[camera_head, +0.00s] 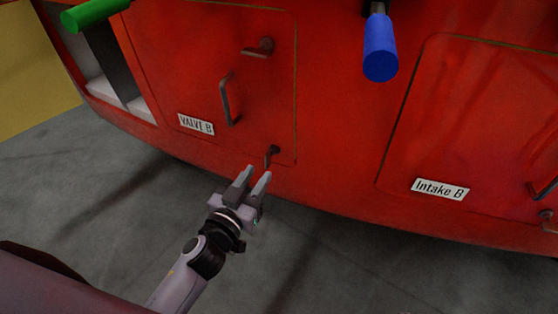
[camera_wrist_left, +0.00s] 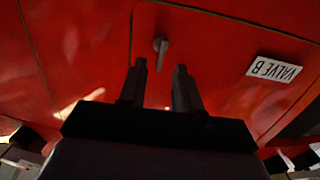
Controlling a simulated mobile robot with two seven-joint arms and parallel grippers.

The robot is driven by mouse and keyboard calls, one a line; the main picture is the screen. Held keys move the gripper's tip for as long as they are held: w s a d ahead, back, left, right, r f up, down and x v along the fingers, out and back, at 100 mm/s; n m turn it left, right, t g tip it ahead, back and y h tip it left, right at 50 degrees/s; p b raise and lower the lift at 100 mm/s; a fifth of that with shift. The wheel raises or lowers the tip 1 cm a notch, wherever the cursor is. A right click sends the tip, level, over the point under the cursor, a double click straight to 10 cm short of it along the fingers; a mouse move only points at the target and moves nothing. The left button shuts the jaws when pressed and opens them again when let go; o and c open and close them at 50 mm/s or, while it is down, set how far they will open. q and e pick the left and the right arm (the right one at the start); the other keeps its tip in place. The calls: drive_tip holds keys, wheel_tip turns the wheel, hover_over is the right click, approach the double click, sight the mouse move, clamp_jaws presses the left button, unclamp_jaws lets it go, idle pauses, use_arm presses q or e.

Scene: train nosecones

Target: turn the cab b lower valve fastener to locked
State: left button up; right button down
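The lower fastener (camera_head: 272,155) of the red VALVE B panel (camera_head: 215,70) is a small dark lever near the panel's lower right corner. It looks roughly upright in the head view. In the left wrist view the fastener (camera_wrist_left: 160,50) shows just beyond the fingertips, its lever pointing down the picture between them. My left gripper (camera_head: 256,174) is just below and in front of the fastener, open and empty. Its two fingers also show in the left wrist view (camera_wrist_left: 161,70), apart, with no clear contact. My right gripper is not in view.
The panel has an upper fastener (camera_head: 260,47), a curved handle (camera_head: 228,100) and a VALVE B label (camera_head: 196,124). An Intake B panel (camera_head: 480,110) lies right. A blue cylinder (camera_head: 380,50) and a green one (camera_head: 92,14) stick out above. Grey floor (camera_head: 330,260) is clear below.

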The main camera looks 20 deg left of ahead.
sight(266, 163)
use_arm(q)
drive_tip(key=shift+w+d, duration=0.25)
drive_tip(key=shift+w, duration=1.35)
drive_tip(key=shift+w+d, duration=0.2)
drive_tip(key=shift+w, duration=1.4)
clamp_jaws()
